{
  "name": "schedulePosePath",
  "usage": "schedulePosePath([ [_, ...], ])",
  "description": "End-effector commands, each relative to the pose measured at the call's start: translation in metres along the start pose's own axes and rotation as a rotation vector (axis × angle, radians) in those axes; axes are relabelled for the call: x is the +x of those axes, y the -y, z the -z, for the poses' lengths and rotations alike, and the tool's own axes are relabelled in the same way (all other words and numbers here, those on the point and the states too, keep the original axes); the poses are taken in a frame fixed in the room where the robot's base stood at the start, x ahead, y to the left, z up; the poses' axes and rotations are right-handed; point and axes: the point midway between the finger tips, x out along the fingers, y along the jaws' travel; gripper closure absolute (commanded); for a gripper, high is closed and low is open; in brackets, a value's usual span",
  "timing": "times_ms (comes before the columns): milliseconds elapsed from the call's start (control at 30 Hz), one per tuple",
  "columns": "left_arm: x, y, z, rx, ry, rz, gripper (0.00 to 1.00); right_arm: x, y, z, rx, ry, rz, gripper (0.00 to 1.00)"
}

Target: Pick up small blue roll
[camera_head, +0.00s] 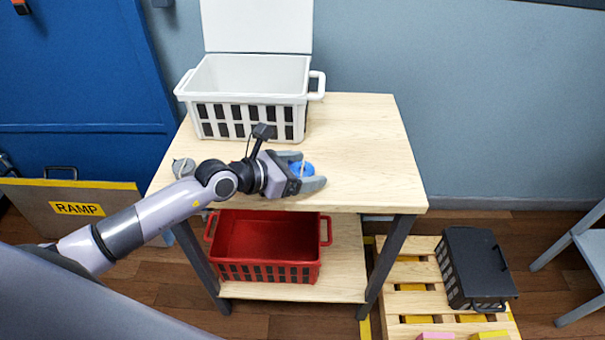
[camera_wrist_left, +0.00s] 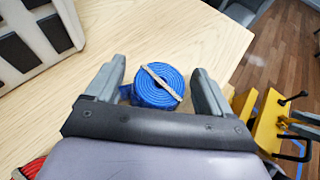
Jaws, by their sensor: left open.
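The small blue roll (camera_wrist_left: 157,86) is a coiled blue strap with a light band across it. It rests on the wooden table top (camera_head: 365,140). In the head view the roll (camera_head: 302,169) shows partly between the fingers of my left gripper (camera_head: 310,171). In the left wrist view my left gripper (camera_wrist_left: 160,84) is open, with one finger on each side of the roll. A gap shows between the roll and the right finger; whether the left finger touches it I cannot tell.
A white crate (camera_head: 247,75) with a raised lid stands at the back of the table. A grey roll-like object (camera_head: 183,167) lies at the left. A red crate (camera_head: 268,285) is on the lower shelf. A black box (camera_head: 478,265) sits on a pallet at right. The table's right side is clear.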

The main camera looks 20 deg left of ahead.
Motion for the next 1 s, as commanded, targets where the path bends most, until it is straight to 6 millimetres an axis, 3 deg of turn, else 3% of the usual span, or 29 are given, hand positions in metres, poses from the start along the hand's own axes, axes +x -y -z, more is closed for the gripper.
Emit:
schedulePosePath([
  [233, 0.002, 0.0, -0.001, 0.001, 0.001, 0.0, 0.18, 0.0, 0.0, 0.001, 0.0, -0.002, 0.0, 0.57],
  [400, 0.001, 0.0, 0.0, 0.0, 0.0, 0.0, 0.73, 0.0, 0.0, 0.001, 0.0, -0.002, 0.0, 0.57],
  [767, 0.0, 0.0, -0.003, 0.0, 0.001, 0.0, 0.73, 0.0, 0.0, 0.002, -0.001, -0.004, 0.0, 0.57],
  [1000, -0.01, 0.0, -0.027, 0.002, 0.004, 0.0, 0.73, -0.004, 0.0, 0.008, -0.003, -0.009, -0.001, 0.57],
])
